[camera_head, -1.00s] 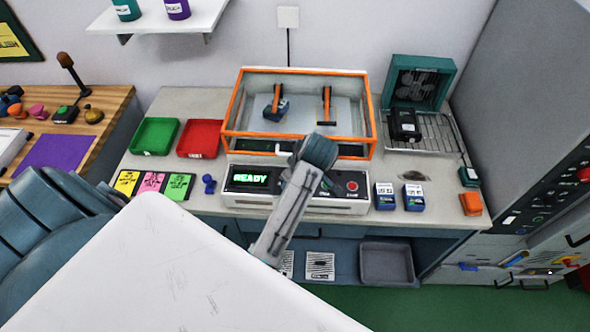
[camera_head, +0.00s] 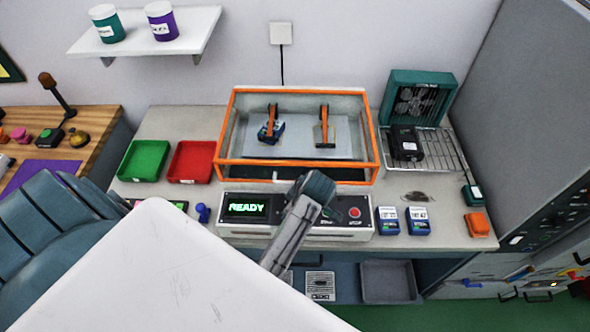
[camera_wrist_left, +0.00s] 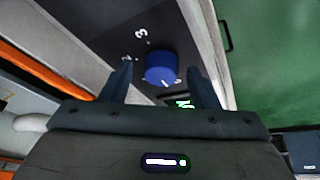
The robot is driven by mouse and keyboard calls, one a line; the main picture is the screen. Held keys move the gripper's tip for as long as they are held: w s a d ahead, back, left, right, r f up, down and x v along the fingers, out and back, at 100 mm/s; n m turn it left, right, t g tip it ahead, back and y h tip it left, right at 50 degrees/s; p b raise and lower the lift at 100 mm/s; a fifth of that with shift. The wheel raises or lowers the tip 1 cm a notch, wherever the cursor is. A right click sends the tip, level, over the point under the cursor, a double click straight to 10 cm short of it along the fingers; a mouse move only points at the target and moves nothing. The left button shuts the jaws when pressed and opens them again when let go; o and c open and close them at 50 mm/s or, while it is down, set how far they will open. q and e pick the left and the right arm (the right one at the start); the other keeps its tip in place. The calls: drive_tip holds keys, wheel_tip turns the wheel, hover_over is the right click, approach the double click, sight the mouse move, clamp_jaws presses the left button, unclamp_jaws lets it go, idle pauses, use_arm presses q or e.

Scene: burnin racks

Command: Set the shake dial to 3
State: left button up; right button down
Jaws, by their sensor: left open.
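The shake dial (camera_wrist_left: 161,68) is a round blue knob on a dark panel (camera_wrist_left: 113,38) in the left wrist view. A white "3" (camera_wrist_left: 141,34) is printed above it, with smaller marks beside it that are hard to read. A short white line shows at the dial's lower edge, away from the "3". My left gripper (camera_wrist_left: 157,80) is open, one finger on each side of the dial; I cannot tell whether they touch it. In the head view my left gripper (camera_head: 316,188) is in front of the control panel (camera_head: 346,226) and hides the dial. My right gripper is not in view.
The green "READY" display (camera_head: 246,208) and a red button (camera_head: 354,213) flank my gripper. An orange-framed shaker box (camera_head: 297,178) stands behind the panel. Blue-and-white packs (camera_head: 388,220) stand to the right. Green (camera_head: 143,161) and red (camera_head: 190,162) trays lie left.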

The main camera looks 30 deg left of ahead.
use_arm(q)
drive_tip(key=shift+s+d, duration=0.1)
drive_tip(key=shift+s, duration=0.05)
drive_tip(key=c, duration=1)
drive_tip(key=shift+o, duration=0.2)
drive_tip(key=shift+m, duration=0.3)
drive_tip(key=m+t, duration=0.1)
drive_tip(key=m, duration=0.2)
drive_tip(key=shift+s+m+t+h, duration=0.15)
drive_tip(key=shift+m+t+h, duration=0.25)
drive_tip(key=m, duration=0.3)
drive_tip(key=m+t+h, duration=0.1)
drive_tip(key=shift+s+a+m, duration=0.1)
drive_tip(key=shift+a+m, duration=0.2)
drive_tip(key=shift+a, duration=0.05)
drive_tip(key=m+h, duration=0.1)
drive_tip(key=m, duration=0.1)
drive_tip(key=m+t+h, duration=0.1)
drive_tip(key=m, duration=0.2)
drive_tip(key=shift+a, duration=0.2)
drive_tip(key=shift+a+m+h, duration=0.1)
drive_tip(key=shift+m+h, duration=0.9)
drive_tip(key=shift+m, duration=1.3)
